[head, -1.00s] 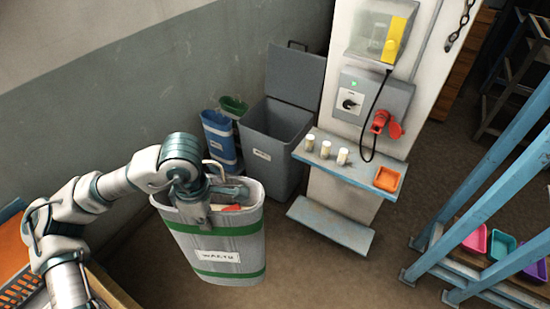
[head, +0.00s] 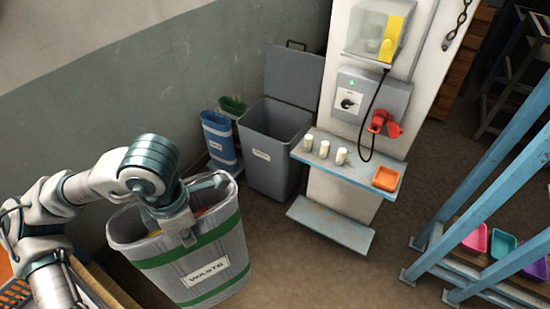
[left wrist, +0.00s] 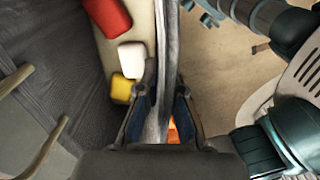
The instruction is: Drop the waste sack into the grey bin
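Red, white and yellow items lie inside the sack. The grey bin (head: 273,162) stands behind and to the right of the sack, apart from it, with its lid (head: 294,75) raised. The bin's inside looks dark. My right gripper is not in view.
A blue container (head: 219,140) and a green one (head: 232,106) stand left of the bin. A post with a blue shelf (head: 345,165) holding small cups and an orange tray (head: 386,178) stands right of it. Open floor lies in front.

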